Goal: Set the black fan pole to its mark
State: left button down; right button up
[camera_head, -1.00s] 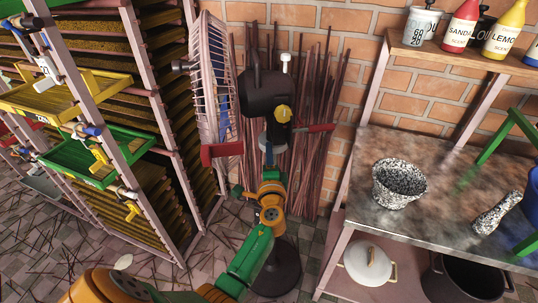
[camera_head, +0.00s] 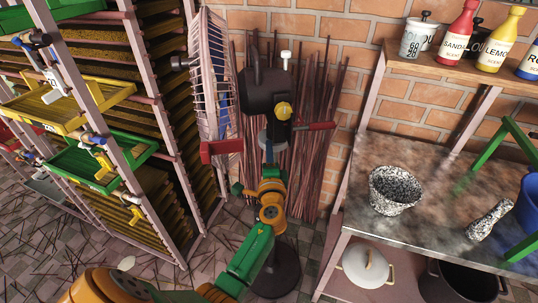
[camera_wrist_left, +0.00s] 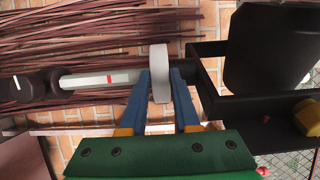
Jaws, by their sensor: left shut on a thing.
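The black fan (camera_head: 266,92) stands before the bundle of sticks, with a pale cage at its left and a yellow knob on its head. Its round dark base (camera_head: 277,276) is on the floor, partly behind my left arm. My left gripper (camera_head: 268,152) is at the pole just below the fan head. In the left wrist view its blue fingers (camera_wrist_left: 160,95) are shut on a grey collar (camera_wrist_left: 160,70). The silver pole section (camera_wrist_left: 100,79) with a red mark (camera_wrist_left: 109,79) runs from the collar to a black clamp with a knob (camera_wrist_left: 17,86). My right gripper is out of view.
A rack with yellow (camera_head: 72,104) and green (camera_head: 100,162) trays stands close at the left. A metal table (camera_head: 440,205) with a speckled pot (camera_head: 394,189) is at the right. Brown sticks (camera_head: 318,150) lean on the brick wall behind the fan.

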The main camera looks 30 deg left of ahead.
pick_arm(q)
jog(key=shift+r, duration=0.25)
jog(key=c, duration=0.6)
grip_release()
jog(key=shift+c, duration=0.2)
jog(key=b+v, duration=0.1)
jog(key=v, duration=0.6)
